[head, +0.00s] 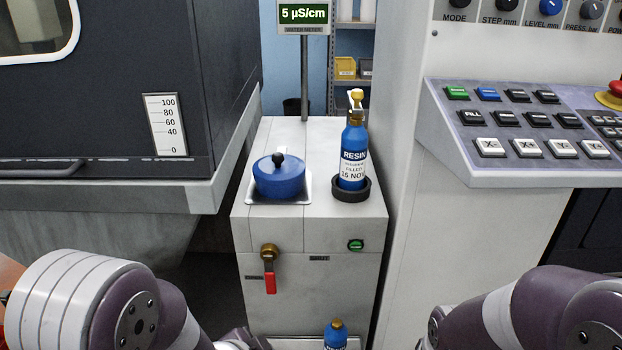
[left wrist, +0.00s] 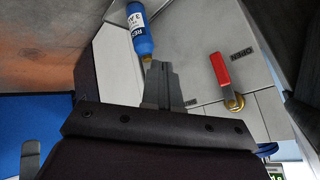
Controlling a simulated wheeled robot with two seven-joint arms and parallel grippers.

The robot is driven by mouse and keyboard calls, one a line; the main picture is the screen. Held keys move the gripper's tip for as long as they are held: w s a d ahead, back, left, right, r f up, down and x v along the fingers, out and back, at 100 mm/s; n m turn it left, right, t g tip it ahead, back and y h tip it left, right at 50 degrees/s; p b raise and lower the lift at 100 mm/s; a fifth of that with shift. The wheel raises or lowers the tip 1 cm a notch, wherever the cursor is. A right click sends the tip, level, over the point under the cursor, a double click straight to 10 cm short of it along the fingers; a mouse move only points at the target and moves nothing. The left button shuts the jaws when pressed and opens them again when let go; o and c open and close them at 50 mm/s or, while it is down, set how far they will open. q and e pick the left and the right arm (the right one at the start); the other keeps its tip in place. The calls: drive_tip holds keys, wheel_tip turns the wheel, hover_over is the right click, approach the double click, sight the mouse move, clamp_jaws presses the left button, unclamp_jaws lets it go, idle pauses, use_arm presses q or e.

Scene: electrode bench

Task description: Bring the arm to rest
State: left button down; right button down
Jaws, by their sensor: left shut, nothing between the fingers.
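My left gripper (left wrist: 163,78) shows in the left wrist view, its fingers together with nothing between them. Behind its fingertips is a blue resin bottle (left wrist: 140,38) with a white label; the picture does not show clearly how far apart they are. In the head view, my left arm is at the lower left and its gripper is out of sight. My right arm is at the lower right, and its gripper is in neither view.
A grey cabinet (head: 312,225) carries a blue lidded pot (head: 279,180) and a resin bottle (head: 353,150) in a black ring. A red-handled valve (head: 270,275) sticks out in front. Another blue bottle (head: 336,337) stands low down. A control panel (head: 530,130) is right, a dark machine (head: 110,100) left.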

use_arm(q)
drive_tip(key=s+a+r+n+g+y+p, duration=0.2)
drive_tip(key=s+a+r+n+g+p, duration=0.15)
drive_tip(key=r+p, duration=0.5)
drive_tip(key=s+a+r+n+g+y+p, duration=0.2)
drive_tip(key=s+a+r+n+p, duration=0.25)
drive_tip(key=r+p, duration=0.35)
wheel_tip(320, 180, up, 19)
drive_tip(key=s+a+n+p, duration=0.1)
drive_tip(key=n+p, duration=0.2)
drive_tip(key=p, duration=0.9)
drive_tip(key=shift+s+n+p, duration=0.3)
drive_tip(key=shift+s, duration=0.1)
drive_tip(key=shift+g, duration=0.25)
